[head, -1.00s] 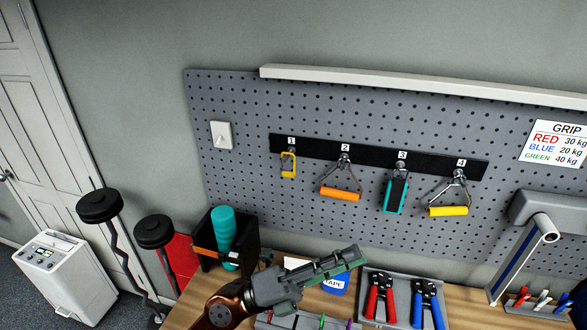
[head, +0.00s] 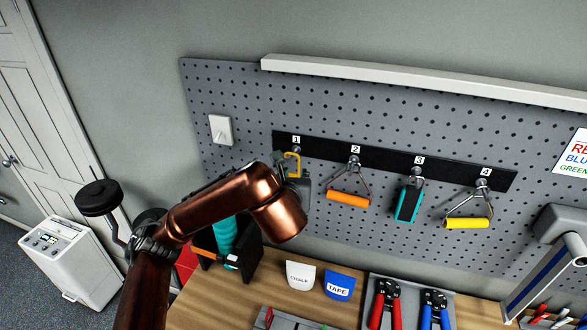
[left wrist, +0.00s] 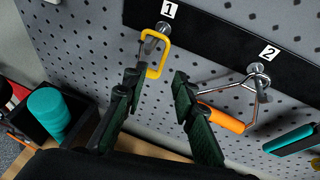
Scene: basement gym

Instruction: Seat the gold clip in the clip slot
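The gold clip (head: 298,158), a yellow carabiner, hangs on the hook under label 1 on the pegboard's black strip. It also shows in the left wrist view (left wrist: 168,45), with its lower end near my fingertips. My left gripper (left wrist: 157,77) is open, one finger on each side below the clip; the clip's lower end is nearer the left finger. Contact cannot be told. In the head view my left gripper (head: 296,186) is mostly hidden behind my own wrist. My right gripper is not in view. I cannot make out the clip slot; a grey tray (head: 287,322) on the bench is partly cut off.
The orange handle (left wrist: 220,117) hangs close right of my gripper on hook 2. Teal and yellow grips hang farther right. A black bin (head: 245,270) with a teal roller stands below. Chalk (head: 300,275) and tape (head: 339,285) holders and pliers are on the bench.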

